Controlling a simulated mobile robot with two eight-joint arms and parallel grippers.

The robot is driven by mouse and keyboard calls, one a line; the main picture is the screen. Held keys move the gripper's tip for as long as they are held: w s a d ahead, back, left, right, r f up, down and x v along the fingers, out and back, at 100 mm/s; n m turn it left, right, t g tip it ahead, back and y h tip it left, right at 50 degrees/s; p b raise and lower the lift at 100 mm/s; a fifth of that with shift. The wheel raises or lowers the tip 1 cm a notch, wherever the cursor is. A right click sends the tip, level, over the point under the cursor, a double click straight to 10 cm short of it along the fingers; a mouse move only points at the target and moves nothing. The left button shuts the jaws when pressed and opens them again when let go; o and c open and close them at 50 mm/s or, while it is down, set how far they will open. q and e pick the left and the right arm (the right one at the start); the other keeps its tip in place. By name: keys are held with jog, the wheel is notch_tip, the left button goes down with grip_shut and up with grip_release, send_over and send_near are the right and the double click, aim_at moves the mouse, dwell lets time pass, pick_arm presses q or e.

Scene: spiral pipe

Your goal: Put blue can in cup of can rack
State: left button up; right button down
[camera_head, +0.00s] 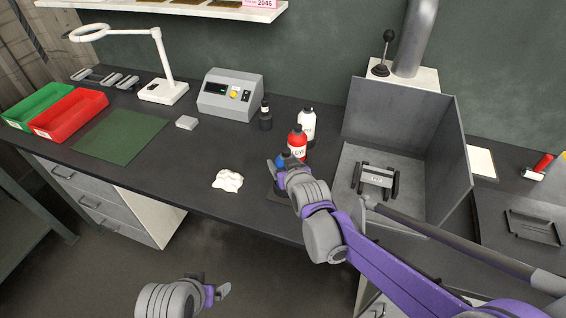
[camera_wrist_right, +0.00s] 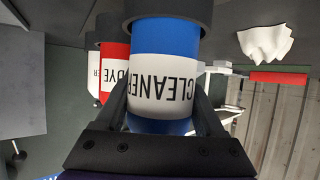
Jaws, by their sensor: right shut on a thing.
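The blue can (camera_wrist_right: 165,75), with a white CLEANER label, is between the fingers of my right gripper (camera_wrist_right: 165,110), which is shut on it. In the head view only a little of the blue can (camera_head: 282,158) shows past my right gripper (camera_head: 281,170). The wrist view is upside down; the can's lower end meets a dark cup (camera_wrist_right: 170,12) of the can rack and appears to be inside it. How deep it sits I cannot tell. The rack's dark base (camera_head: 290,198) is mostly hidden by my arm. My left gripper (camera_head: 216,287) is low, away from the table; its opening is unclear.
A red DYE can (camera_head: 298,142) and a white bottle (camera_head: 308,125) stand close behind the blue can. A black bottle (camera_head: 265,117) is farther back. A crumpled white cloth (camera_head: 228,181) lies to the left. A grey open box (camera_head: 447,150) stands to the right.

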jog(key=shift+c, duration=2.2)
grip_release()
jog(key=shift+f, duration=0.2)
jog(key=shift+o, duration=0.9)
jog(key=shift+r, duration=0.1)
jog(key=shift+r, duration=0.15)
jog(key=shift+s+d+r, duration=0.1)
jog(key=shift+s+r, duration=0.05)
jog(key=shift+s, duration=0.15)
jog(key=v, duration=1.1)
jog(key=shift+s+p, duration=0.2)
jog(key=shift+p, duration=0.25)
